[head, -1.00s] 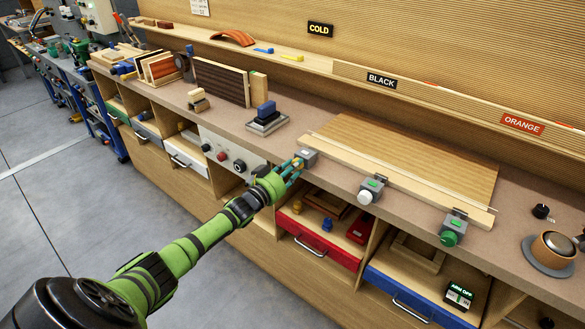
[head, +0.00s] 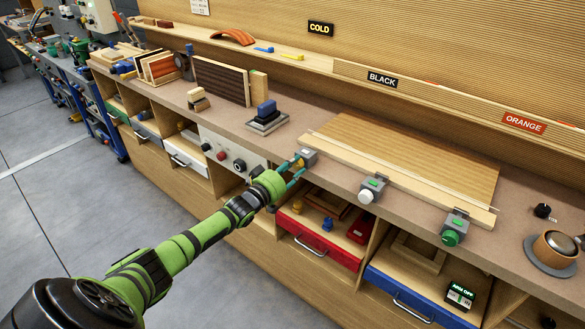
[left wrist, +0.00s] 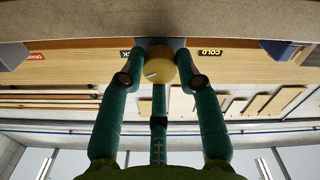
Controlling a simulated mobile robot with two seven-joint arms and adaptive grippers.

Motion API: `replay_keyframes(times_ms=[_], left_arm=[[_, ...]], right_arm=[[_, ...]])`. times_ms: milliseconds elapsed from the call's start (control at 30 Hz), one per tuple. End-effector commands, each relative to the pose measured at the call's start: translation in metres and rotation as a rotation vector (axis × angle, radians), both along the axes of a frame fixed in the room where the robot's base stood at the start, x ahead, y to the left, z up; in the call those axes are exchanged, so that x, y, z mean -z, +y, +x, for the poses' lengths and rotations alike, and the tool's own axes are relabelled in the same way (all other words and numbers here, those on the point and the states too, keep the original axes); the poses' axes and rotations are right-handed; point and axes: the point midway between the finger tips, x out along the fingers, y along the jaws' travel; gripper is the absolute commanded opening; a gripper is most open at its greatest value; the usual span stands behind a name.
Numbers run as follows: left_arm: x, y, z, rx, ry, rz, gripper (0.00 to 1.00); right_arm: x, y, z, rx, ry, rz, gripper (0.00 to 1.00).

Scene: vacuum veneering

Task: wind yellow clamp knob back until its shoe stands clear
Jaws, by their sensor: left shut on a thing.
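The yellow clamp knob (left wrist: 160,68) sits between the teal fingers of my left gripper (left wrist: 160,78), one finger pressed on each side. In the head view a little of the yellow knob (head: 298,164) shows between the fingertips of my left gripper (head: 295,165). The grey clamp block (head: 309,156) of this knob is at the bench's front edge, by the left end of a pale wooden strip (head: 385,170). The shoe is too small and hidden to judge whether it touches the strip. My right gripper is in neither view.
A white-knobbed clamp (head: 368,193) and a green-knobbed clamp (head: 453,232) stand along the same edge to the right. A wooden panel (head: 410,155) lies behind the strip. A blue-handled block (head: 266,115) stands to the left. An open red drawer (head: 318,252) is below.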

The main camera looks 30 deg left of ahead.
Motion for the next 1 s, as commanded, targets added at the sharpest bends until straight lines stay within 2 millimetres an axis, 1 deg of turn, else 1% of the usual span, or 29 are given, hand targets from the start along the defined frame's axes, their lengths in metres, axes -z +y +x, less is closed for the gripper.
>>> replay_keyframes(times_ms=[33, 333, 367, 400, 433, 667, 767, 867, 1000], left_arm=[[0.006, -0.003, -0.002, 0.003, 0.013, -0.001, 0.01], [0.008, -0.004, -0.002, 0.005, 0.016, -0.001, 0.01], [0.008, -0.004, -0.002, 0.005, 0.016, 0.000, 0.38], [0.008, -0.004, -0.002, 0.005, 0.016, 0.000, 0.54], [0.008, -0.004, -0.002, 0.005, 0.016, 0.000, 0.58], [0.004, -0.002, -0.001, 0.003, 0.008, 0.000, 0.58], [0.004, -0.002, -0.002, 0.003, 0.008, 0.000, 0.58], [0.005, -0.002, -0.006, 0.002, 0.009, 0.000, 0.58], [0.005, 0.000, -0.022, 0.003, 0.010, -0.001, 0.58]], right_arm=[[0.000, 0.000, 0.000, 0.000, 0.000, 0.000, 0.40], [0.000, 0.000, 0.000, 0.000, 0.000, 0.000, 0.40], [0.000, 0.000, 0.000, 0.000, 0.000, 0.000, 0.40], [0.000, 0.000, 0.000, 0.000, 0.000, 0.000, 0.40], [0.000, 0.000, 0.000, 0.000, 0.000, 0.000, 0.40], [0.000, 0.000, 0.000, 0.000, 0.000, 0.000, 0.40], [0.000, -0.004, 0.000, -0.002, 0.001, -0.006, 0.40], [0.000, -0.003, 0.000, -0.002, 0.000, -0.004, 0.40], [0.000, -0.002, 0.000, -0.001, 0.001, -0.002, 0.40]])
